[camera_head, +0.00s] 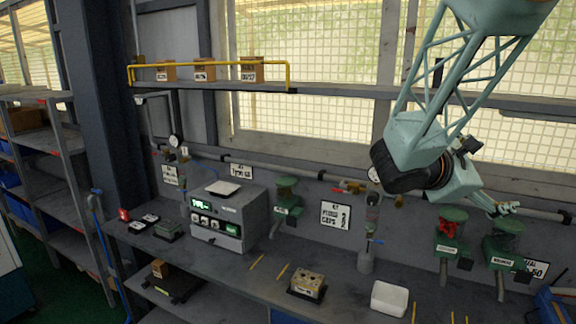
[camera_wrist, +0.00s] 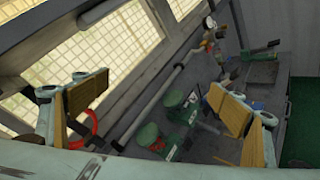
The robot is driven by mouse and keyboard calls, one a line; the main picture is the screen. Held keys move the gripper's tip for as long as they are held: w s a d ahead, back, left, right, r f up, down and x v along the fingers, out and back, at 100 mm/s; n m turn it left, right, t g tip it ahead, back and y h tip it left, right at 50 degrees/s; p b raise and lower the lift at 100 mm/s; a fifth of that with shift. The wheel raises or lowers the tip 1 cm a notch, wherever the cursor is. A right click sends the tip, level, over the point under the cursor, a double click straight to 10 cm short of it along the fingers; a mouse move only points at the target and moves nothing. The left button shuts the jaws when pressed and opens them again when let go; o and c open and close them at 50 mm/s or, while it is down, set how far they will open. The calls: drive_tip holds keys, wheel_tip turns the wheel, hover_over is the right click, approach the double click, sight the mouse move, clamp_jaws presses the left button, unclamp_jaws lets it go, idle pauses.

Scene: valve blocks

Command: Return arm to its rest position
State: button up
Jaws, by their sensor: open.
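My gripper (camera_head: 507,209) is at the right of the head view, at the end of my pale green arm. It is raised above the bench, near the wall pipe and over the green valve units. In the wrist view my gripper (camera_wrist: 165,108) is open, its tan-padded fingers wide apart. Nothing is held between them. Two green valve units (camera_wrist: 148,135) show beyond the fingers, partly hidden. In the head view one green valve unit (camera_head: 502,248) stands at the right, and another (camera_head: 447,245) with a red part stands beside it.
The bench (camera_head: 335,295) carries a grey control box (camera_head: 230,215), a tan block (camera_head: 308,284) and a white tray (camera_head: 390,298). A shelf with a yellow rail (camera_head: 210,64) holds small boxes. A pipe (camera_head: 310,174) runs along the wall behind. A dark post (camera_head: 95,100) stands at left.

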drive_tip(key=s+a+f+m+g+y+b, duration=0.2)
drive_tip(key=s+f+m, duration=0.15)
drive_tip(key=s, duration=0.55)
drive_tip(key=s+a+f+m+g+y+b, duration=0.15)
drive_tip(key=s+f, duration=0.25)
drive_tip(key=s, duration=0.4)
drive_tip(key=s+a+f+m+g+y+b, duration=0.1)
drive_tip(key=s+a+f+m+y+b, duration=0.2)
drive_tip(key=s, duration=0.6)
drive_tip(key=s+a+f+m+y+b, duration=0.2)
drive_tip(key=s+a, duration=0.2)
drive_tip(key=a, duration=0.3)
drive_tip(key=s+a+f+m+t+y+b, duration=0.1)
drive_tip(key=s+a+f+m+y+b, duration=0.1)
drive_tip(key=a, duration=0.5)
drive_tip(key=s+a+f+m+t+y+b, duration=0.1)
drive_tip(key=s+a+f+m+y+b, duration=0.1)
drive_tip(key=a, duration=0.6)
drive_tip(key=s+f+y, duration=0.1)
drive_tip(key=s+f, duration=0.1)
drive_tip(key=s, duration=0.1)
drive_tip(key=shift+s+f+m+y, duration=0.15)
drive_tip(key=shift+s+m+y, duration=0.15)
drive_tip(key=shift+y, duration=0.05)
